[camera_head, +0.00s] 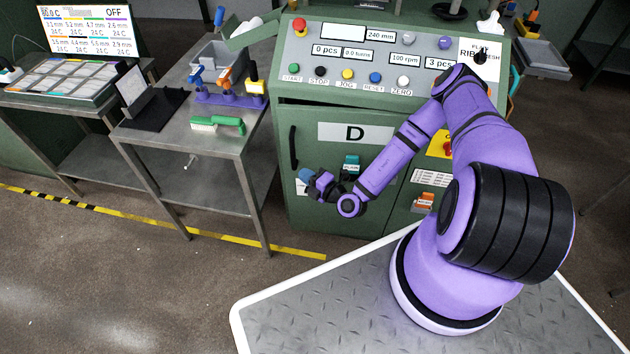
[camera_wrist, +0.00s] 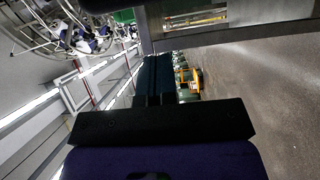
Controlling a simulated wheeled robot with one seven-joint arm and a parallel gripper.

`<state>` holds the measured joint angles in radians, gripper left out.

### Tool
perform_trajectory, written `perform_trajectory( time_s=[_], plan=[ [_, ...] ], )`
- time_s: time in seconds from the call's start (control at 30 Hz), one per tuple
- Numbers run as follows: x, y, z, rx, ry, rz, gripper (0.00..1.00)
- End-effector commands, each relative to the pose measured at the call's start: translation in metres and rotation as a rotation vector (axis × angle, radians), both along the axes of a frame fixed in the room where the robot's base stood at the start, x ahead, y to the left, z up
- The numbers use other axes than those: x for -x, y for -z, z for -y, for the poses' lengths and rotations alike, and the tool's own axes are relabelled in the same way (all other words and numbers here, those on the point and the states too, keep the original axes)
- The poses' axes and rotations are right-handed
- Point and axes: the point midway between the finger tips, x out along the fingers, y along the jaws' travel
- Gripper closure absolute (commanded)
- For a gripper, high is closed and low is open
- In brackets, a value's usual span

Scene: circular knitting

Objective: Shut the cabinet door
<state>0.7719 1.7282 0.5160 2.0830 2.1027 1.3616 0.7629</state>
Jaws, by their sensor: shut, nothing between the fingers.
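The cabinet door (camera_head: 335,112) is the green panel marked D on the front of the green machine. It has a black vertical handle (camera_head: 293,148) near its left edge. A dark gap shows along its top edge, so it looks slightly ajar. My gripper (camera_head: 306,174) is in front of the door's lower left part, below the handle, and points left. Whether it touches the door cannot be told. In the wrist view its teal fingers (camera_wrist: 155,78) are together and empty.
A control panel (camera_head: 385,60) with buttons and displays is above the door. A grey metal table (camera_head: 182,138) stands close on the left, holding a green brush (camera_head: 217,124) and a tool rack (camera_head: 230,98). A yellow-black floor line (camera_head: 150,222) crosses the open floor.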

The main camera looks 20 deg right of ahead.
Motion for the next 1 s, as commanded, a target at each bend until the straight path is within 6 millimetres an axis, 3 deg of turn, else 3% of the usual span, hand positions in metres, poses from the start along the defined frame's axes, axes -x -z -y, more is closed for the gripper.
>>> perform_trajectory(
  time_s=[0.17,0.4,0.9,1.0],
  plan=[
    [-0.030,0.000,-0.015,0.001,-0.001,0.002,1.00],
    [-0.058,0.000,-0.004,0.003,0.000,0.003,1.00],
    [-0.067,0.000,0.000,0.002,0.000,0.001,1.00],
    [-0.076,0.000,0.004,0.003,0.001,0.004,1.00]
  ],
)
